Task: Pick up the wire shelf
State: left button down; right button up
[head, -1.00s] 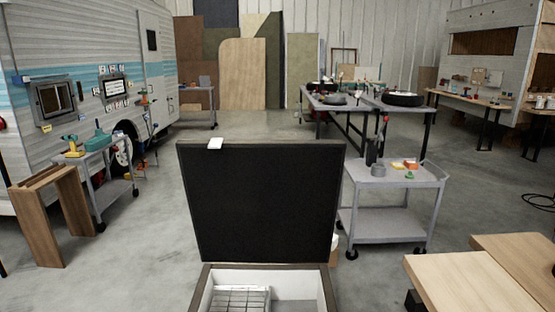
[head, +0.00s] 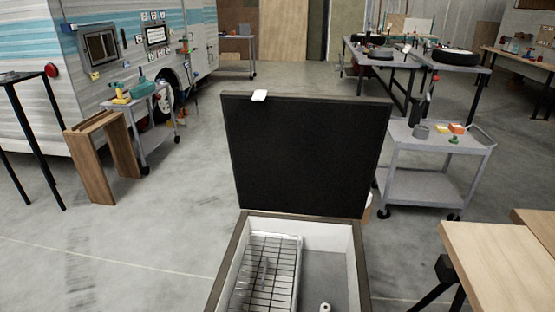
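The wire shelf (head: 266,272) is a dark grid of thin bars. It lies inside an open box (head: 232,258) with white inner walls and a brown rim, at the bottom middle of the head view. It sits at the left side of the box, on or in a white tray-like piece; I cannot tell which. The box's black lid (head: 305,155) stands upright behind it. The near end of the box is cut off by the picture edge. Neither of my grippers shows.
A small white round item (head: 325,307) lies on the box floor, right of the shelf. A grey cart (head: 428,187) stands at right and a wooden table (head: 495,265) at lower right. A wooden stand (head: 95,165) is at left. Open floor lies left of the box.

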aim_at(267, 262)
jog(key=j+u, duration=0.45)
jog(key=i+j+u, duration=0.3)
jog(key=j, duration=0.2)
jog(key=i+j+u, duration=0.25)
jog(key=j, duration=0.2)
jog(key=i+j+u, duration=0.3)
jog(key=j, duration=0.15)
jog(key=i+j, duration=0.25)
jog(key=i, duration=0.15)
jog(key=i+j, duration=0.25)
jog(key=i, duration=0.15)
jog(key=i+z, duration=0.8)
jog(key=z, duration=0.15)
jog(key=i+z, duration=0.3)
jog(key=i, duration=0.25)
jog(key=i+z, duration=0.35)
jog(key=i, duration=0.15)
jog(key=i+z, duration=0.45)
jog(key=i+j+z, duration=0.15)
jog(key=i+z, duration=0.4)
jog(key=z, duration=0.3)
jog(key=i+z, duration=0.15)
jog(key=z, duration=0.25)
jog(key=i+z, duration=0.1)
jog(key=z, duration=0.3)
